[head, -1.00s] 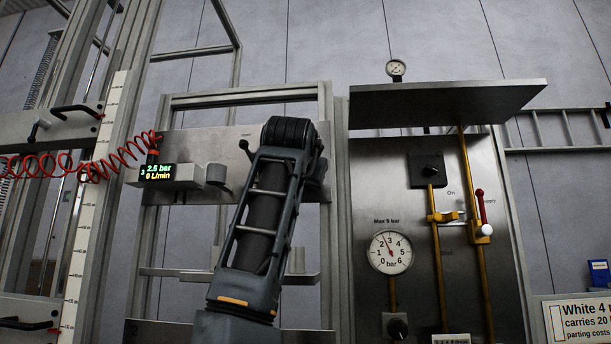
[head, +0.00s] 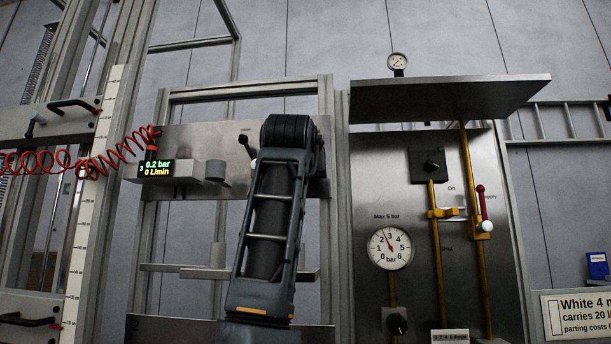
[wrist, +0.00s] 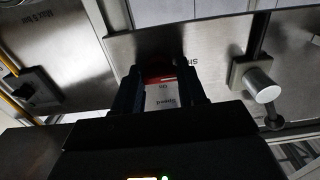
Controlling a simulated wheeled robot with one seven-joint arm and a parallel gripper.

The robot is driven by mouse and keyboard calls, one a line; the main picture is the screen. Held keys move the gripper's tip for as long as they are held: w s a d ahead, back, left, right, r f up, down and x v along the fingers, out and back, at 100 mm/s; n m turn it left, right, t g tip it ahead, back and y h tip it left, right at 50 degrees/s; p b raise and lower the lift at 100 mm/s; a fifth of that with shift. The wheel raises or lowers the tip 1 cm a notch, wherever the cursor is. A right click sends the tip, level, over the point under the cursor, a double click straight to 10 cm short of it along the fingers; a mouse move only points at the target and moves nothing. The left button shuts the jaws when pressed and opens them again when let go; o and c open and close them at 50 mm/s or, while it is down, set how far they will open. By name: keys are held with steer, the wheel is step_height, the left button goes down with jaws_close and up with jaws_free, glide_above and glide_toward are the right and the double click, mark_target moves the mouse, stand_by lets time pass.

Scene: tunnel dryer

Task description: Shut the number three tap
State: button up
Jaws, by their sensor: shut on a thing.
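The number three display (head: 157,168) on the steel panel (head: 180,140) reads 0.2 bar and 0 L/min. In the wrist view my gripper (wrist: 160,88) is at that panel (wrist: 215,50), its dark fingers shut on a red and white piece (wrist: 160,92). Small print shows on the piece or just behind it; I cannot tell its full shape. Upside-down lettering starting "Sh" stands on the panel beyond the fingers. In the head view my own arm hides the gripper and what it holds.
A dark knob (head: 244,140) sticks out left of my arm. To the right stands a panel with a dial gauge (head: 390,248), yellow pipes, a red-handled lever (head: 482,205) and a projecting shelf (head: 445,98). A red coiled hose (head: 75,160) hangs at left.

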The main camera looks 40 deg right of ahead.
steer(key=o, duration=1.1)
steer(key=shift+c, duration=0.2)
steer(key=shift+a, duration=0.1)
steer(key=b+v, duration=0.2)
steer(key=v, duration=0.5)
steer(key=shift+s+a, duration=0.2)
steer(key=shift+a, duration=0.05)
